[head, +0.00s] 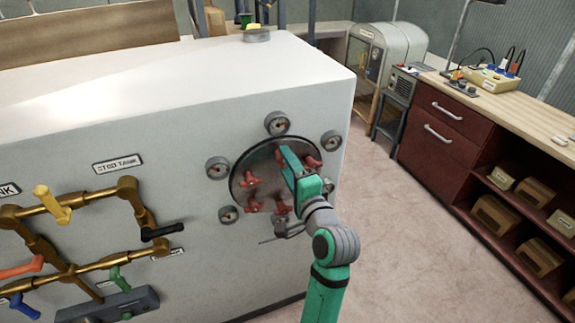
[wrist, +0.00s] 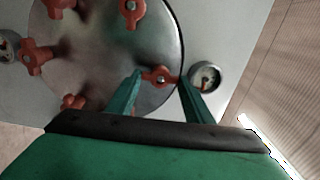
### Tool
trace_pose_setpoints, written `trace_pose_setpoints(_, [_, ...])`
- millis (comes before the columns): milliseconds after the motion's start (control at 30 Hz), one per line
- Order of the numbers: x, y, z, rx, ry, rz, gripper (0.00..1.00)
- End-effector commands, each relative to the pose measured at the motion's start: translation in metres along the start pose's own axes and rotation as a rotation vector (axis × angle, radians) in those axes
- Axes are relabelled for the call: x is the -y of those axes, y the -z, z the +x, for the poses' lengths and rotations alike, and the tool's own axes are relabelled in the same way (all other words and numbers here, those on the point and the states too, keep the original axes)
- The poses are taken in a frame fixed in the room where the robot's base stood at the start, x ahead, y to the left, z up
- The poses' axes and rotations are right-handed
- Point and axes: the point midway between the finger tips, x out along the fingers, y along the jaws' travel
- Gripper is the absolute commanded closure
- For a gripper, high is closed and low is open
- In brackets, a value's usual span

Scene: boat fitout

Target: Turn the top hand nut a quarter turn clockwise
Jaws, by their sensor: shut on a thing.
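The round metal plate (head: 240,168) on the white tank's face carries several red hand nuts around its rim. My gripper (head: 284,152) reaches the upper part of this plate and covers much of the top hand nut (head: 278,155). In the wrist view, my gripper's two green fingers (wrist: 159,78) are on either side of one red nut (wrist: 160,75) near the plate's rim, shut on it. This nut's wings lie roughly left to right in that view. Other red nuts, such as the one at the wrist view's top (wrist: 130,9), stand apart from the fingers.
Several round gauges ring the plate; one gauge (wrist: 205,78) sits close beside my fingers, and the top gauge (head: 277,123) is above them. Brass pipes (head: 85,205) with coloured valve handles project at left. A red cabinet (head: 450,125) stands right, with open floor (head: 400,230) between.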

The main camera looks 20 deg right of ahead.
Motion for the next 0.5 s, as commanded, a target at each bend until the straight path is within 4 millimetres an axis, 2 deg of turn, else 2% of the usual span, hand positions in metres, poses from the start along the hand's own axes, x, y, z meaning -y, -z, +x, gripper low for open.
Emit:
trace_pose_setpoints(33, [-0.0017,-0.0010,-0.0001,0.003,-0.004,0.000,0.76])
trace_pose_setpoints(67, [-0.0017,-0.0010,0.0000,0.003,-0.004,0.000,0.46])
trace_pose_setpoints(100, [-0.0016,-0.0010,0.0000,0.003,-0.004,0.000,0.36])
trace_pose_setpoints(500, [-0.0010,0.0008,-0.0052,-0.001,-0.002,0.000,0.34])
